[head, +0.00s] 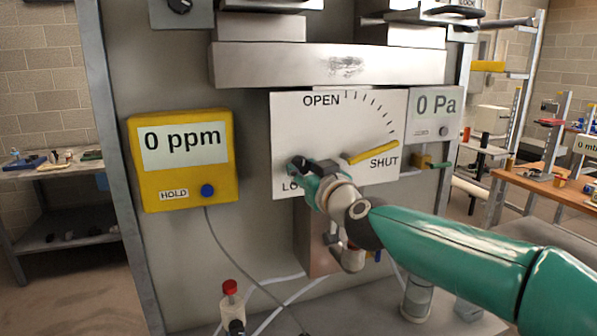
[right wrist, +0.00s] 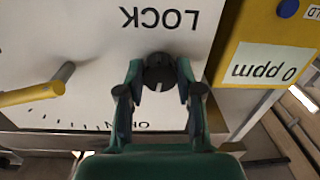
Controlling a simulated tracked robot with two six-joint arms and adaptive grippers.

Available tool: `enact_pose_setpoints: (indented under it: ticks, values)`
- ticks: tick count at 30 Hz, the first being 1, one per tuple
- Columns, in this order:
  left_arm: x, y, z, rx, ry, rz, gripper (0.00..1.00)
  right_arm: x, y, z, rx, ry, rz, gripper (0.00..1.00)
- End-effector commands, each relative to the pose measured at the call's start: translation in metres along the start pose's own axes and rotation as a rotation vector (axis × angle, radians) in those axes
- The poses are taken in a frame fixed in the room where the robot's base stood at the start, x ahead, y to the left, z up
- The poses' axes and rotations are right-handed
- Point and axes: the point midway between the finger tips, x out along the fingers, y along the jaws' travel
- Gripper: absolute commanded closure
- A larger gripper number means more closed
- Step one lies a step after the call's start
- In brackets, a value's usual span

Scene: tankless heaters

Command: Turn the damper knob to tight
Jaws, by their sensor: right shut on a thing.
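The damper panel (head: 335,120) is a white plate marked OPEN, SHUT and LOCK. In the right wrist view the round black knob (right wrist: 160,74) sits beside the word LOCK, upside down there. A pale mark on the knob points toward the bottom of that view. My right gripper (right wrist: 159,70) has one finger on each side of the knob and is shut on it. In the head view my right gripper (head: 301,165) is at the panel's lower left and hides most of the knob and part of the LOCK label. My left gripper is not in view.
A yellow lever (head: 370,153) on the panel points toward SHUT. A yellow meter (head: 183,160) reading 0 ppm hangs left of the panel, close to my right gripper. A 0 Pa gauge (head: 436,112) is on the right. A red-capped bottle (head: 231,302) stands below.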

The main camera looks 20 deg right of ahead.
Motion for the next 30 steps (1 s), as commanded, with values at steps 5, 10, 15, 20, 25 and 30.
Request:
enact_pose_setpoints:
  ticks: [5,10,15,20,25,30]
  values:
    - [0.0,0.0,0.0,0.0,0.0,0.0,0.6,-0.001,-0.004,0.001,0.0,-0.003,-0.003,0.99]
    - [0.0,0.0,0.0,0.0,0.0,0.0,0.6,-0.001,-0.001,0.002,0.003,-0.004,-0.005,0.99]
    - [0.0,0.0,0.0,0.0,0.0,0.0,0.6,-0.001,-0.001,0.002,0.008,-0.005,-0.004,0.99]
    - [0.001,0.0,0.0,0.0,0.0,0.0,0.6,0.0,-0.001,0.003,0.015,-0.005,-0.004,0.99]
    - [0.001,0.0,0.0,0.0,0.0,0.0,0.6,0.0,-0.001,0.003,0.028,-0.006,-0.004,0.99]
    - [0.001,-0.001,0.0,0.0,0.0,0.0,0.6,0.0,-0.001,0.004,0.042,-0.006,-0.004,0.99]
